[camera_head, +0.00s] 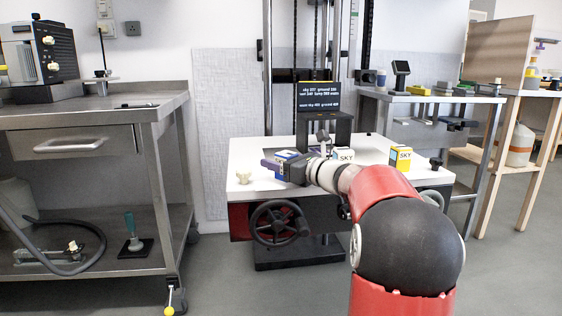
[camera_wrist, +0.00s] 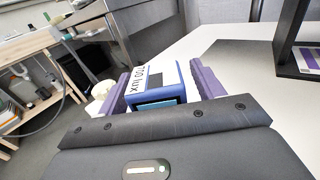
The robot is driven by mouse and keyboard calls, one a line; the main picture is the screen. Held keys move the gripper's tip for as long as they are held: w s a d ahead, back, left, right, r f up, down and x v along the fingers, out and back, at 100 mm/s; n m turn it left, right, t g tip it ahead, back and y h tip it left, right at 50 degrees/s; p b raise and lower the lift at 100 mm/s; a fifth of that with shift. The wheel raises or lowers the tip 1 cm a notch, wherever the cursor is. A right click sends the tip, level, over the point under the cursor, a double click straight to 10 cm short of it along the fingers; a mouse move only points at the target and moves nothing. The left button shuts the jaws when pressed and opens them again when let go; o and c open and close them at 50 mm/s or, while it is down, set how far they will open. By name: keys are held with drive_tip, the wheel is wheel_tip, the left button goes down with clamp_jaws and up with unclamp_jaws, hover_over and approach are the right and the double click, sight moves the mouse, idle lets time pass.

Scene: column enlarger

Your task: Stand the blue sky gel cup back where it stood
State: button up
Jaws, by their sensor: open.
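My gripper (camera_head: 278,165) is low over the left part of the white table. In the wrist view its two purple fingers stand on either side of a blue block (camera_wrist: 172,82) with a white face reading "700 lux" and a dark window. The jaws are open around it; I cannot tell whether either finger touches it. In the head view this blue block (camera_head: 287,155) shows just behind the gripper. A white box marked "SKY" (camera_head: 344,154) stands near the middle, partly behind my arm. A yellow-sided box marked "SKY" (camera_head: 401,158) stands farther right. I cannot tell for sure which is the blue cup.
The white table (camera_head: 250,155) carries a dark column stand (camera_head: 343,128) with a black text panel (camera_head: 318,95). A cream knob (camera_head: 243,177) is at its left edge, a handwheel (camera_head: 278,222) below. Steel benches flank it. The tabletop's left corner is mostly clear.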

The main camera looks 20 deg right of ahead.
drive_tip(key=shift+s, duration=0.1)
drive_tip(key=shift+b+v, duration=0.35)
drive_tip(key=shift+v, duration=3.5)
drive_tip(key=shift+d, duration=0.1)
drive_tip(key=v, duration=0.8)
drive_tip(key=shift+p, duration=0.4)
